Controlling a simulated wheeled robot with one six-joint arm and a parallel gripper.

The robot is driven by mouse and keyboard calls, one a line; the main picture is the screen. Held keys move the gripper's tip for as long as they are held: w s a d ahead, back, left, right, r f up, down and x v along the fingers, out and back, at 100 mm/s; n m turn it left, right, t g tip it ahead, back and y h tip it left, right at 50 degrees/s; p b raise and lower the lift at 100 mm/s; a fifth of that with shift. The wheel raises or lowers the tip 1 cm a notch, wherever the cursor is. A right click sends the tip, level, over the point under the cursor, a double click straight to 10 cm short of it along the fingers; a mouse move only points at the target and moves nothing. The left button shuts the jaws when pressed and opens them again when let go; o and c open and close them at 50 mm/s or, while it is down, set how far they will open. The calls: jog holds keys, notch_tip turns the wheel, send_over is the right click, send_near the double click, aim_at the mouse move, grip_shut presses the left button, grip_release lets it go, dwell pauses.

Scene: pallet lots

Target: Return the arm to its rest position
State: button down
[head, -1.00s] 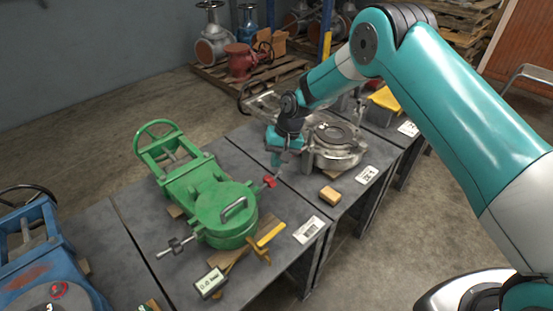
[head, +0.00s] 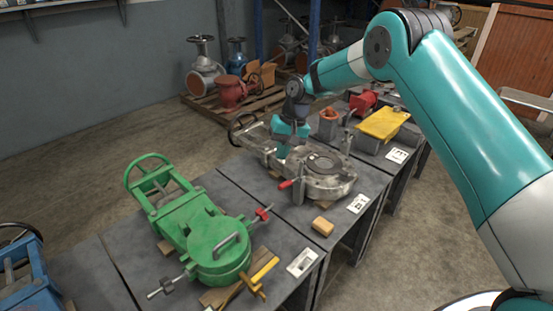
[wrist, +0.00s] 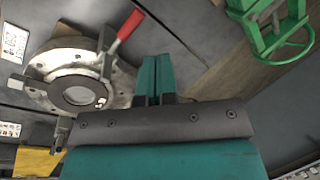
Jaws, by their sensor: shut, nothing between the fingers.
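My gripper (head: 283,150) is at the end of my teal arm, above the grey metal valve (head: 325,172) on the middle table in the head view. In the wrist view my gripper's teal fingers (wrist: 156,80) are together with nothing between them. The grey valve's round flange (wrist: 78,88) and a red-handled lever (wrist: 128,27) lie to the left of the fingers there. I cannot tell the exact gap between the fingers and the valve.
A green valve (head: 208,237) lies on the near table (head: 118,236), with a blue one (head: 22,270) at the left edge. A small tan block (head: 322,226) sits before the grey valve. A yellow plate (head: 383,123) is further right. Pallets with valves stand behind.

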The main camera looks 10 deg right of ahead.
jog(key=s+a+r+n+p, duration=0.2)
jog(key=s+r, duration=0.6)
jog(key=r, duration=0.4)
jog(key=s+r+n+p, duration=0.1)
jog(key=s+r+n, duration=0.1)
jog(key=s+r, duration=0.5)
jog(key=s+r+n+p, duration=0.1)
jog(key=s+r, duration=0.2)
jog(key=s, duration=0.8)
jog(key=s+n, duration=0.2)
jog(key=s, duration=1.1)
jog(key=shift+d+r+n+t+y, duration=0.3)
jog(key=shift+d+r+n+y, duration=0.05)
jog(key=shift+d+n+y, duration=0.05)
jog(key=shift+w, duration=0.1)
